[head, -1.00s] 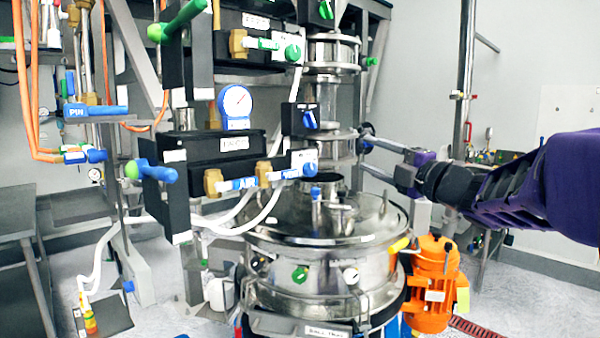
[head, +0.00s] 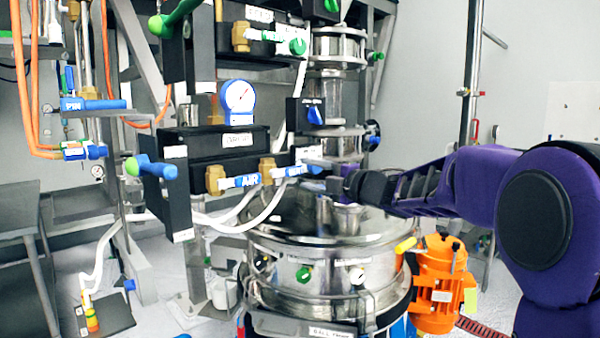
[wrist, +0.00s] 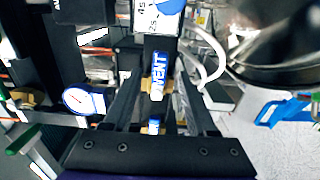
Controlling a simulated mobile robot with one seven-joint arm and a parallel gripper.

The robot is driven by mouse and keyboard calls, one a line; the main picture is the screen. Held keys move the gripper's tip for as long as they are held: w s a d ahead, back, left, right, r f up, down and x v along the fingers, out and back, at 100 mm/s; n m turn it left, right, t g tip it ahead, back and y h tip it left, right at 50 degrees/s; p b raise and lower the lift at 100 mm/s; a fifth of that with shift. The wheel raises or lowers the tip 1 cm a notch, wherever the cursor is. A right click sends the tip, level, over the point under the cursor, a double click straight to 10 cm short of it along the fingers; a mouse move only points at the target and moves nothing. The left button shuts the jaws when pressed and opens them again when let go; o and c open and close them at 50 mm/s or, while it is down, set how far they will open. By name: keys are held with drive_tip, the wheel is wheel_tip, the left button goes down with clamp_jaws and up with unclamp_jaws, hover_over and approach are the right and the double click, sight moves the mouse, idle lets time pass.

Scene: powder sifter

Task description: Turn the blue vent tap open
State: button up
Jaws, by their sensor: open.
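The blue vent tap, lettered VENT (head: 298,170), is on the lower black box beside a brass fitting (head: 267,171). In the wrist view the vent tap (wrist: 158,72) lies lengthwise between my fingers, with the brass fitting behind it. My gripper (head: 318,178) is open at the tap's right end in the head view and partly covers it. In the wrist view my gripper (wrist: 160,88) has one finger on each side of the tap. I cannot tell whether either finger touches it.
A blue AIR tap (head: 240,182) sits just left of the vent tap. A white hose (head: 270,208) loops beneath. The steel sifter lid (head: 290,228) is below, and a blue gauge (head: 239,97) stands above the box. An orange motor (head: 440,280) is at lower right.

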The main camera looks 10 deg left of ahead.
sight(298, 171)
drive_tip(key=shift+x, duration=1.9)
clamp_jaws()
